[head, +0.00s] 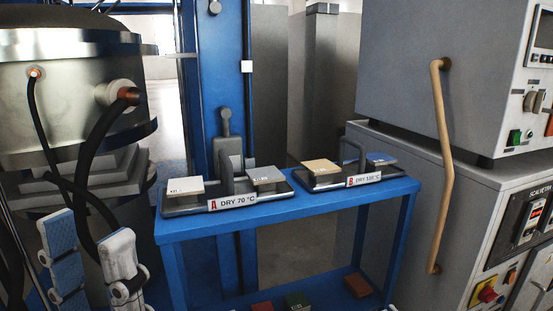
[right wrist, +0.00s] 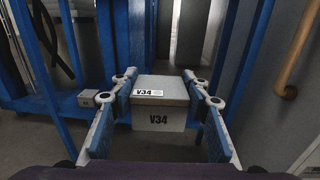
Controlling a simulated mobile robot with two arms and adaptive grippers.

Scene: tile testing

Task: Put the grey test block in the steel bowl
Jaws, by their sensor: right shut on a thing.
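A light grey block marked V34 (right wrist: 158,118) sits between the fingers of my right gripper (right wrist: 160,80) in the right wrist view. The blue pads press on its two sides and the gripper is shut on it. My right gripper does not show in the head view. My left gripper (head: 88,240) is at the bottom left of the head view, its two fingers apart with nothing between them. I see no steel bowl in either view.
A blue table (head: 290,218) carries tray A (head: 205,205) and tray B (head: 335,183), each holding small tiles. Coloured blocks (head: 297,301) lie on its lower shelf. A large steel vessel (head: 70,60) with black hoses stands left. Grey cabinets (head: 400,185) with a wooden handle (head: 446,165) stand right.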

